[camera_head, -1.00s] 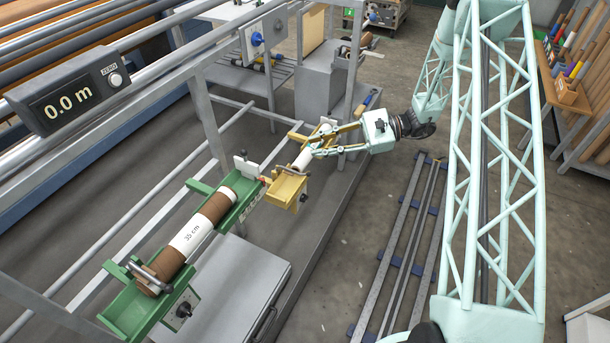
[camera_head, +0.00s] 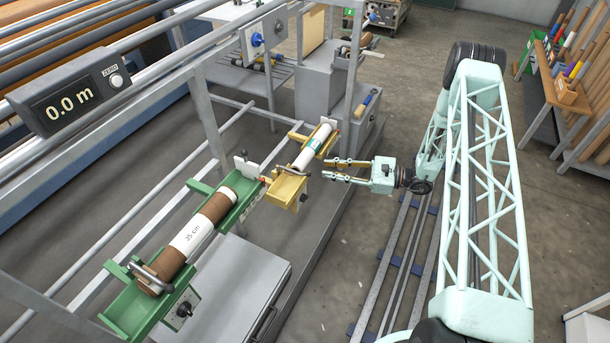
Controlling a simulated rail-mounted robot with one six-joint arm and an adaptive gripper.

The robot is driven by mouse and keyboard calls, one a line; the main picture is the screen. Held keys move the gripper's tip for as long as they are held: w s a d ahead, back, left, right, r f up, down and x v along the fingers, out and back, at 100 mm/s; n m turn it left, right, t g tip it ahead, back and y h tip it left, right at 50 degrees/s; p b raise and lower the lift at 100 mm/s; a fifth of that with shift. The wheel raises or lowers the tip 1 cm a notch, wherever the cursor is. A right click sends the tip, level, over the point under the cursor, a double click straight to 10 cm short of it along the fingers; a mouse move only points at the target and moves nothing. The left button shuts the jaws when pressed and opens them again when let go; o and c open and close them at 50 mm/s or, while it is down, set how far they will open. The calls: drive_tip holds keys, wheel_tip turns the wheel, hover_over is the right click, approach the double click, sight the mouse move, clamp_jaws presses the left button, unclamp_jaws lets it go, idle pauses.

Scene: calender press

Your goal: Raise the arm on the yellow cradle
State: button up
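The yellow cradle (camera_head: 288,187) stands at the centre, in line with the far end of the green cradle. A white roll with a green label (camera_head: 326,131) lies along it. A small dark bar (camera_head: 297,172) shows at the roll's near end; it is too small to tell whether it is the cradle's arm, or whether it is up or down. My gripper (camera_head: 325,168) is to the right of the cradle. Its two fingers point left toward the cradle, spread apart, with nothing between them.
The green cradle (camera_head: 126,314) holds a brown roll labelled 35 cm (camera_head: 190,236), with a metal arm (camera_head: 150,273) across its near end. A grey post (camera_head: 352,75) stands behind the yellow cradle.

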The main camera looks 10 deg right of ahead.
drive_tip(key=d+f+m+t+h, duration=0.1)
drive_tip(key=d+f+m+t, duration=0.1)
drive_tip(key=f, duration=0.7)
drive_tip(key=shift+s+d+m+t, duration=0.25)
drive_tip(key=shift+d+m+t, duration=0.15)
drive_tip(key=shift+d+t, duration=0.1)
drive_tip(key=shift+a, duration=0.1)
drive_tip(key=b, duration=0.2)
approach(292, 172)
drive_tip(key=shift+r+x, duration=0.25)
drive_tip(key=shift+x, duration=0.75)
drive_tip(key=shift+r+x, duration=0.2)
drive_tip(key=shift+x, duration=0.8)
drive_tip(key=shift+c, duration=0.3)
clamp_jaws()
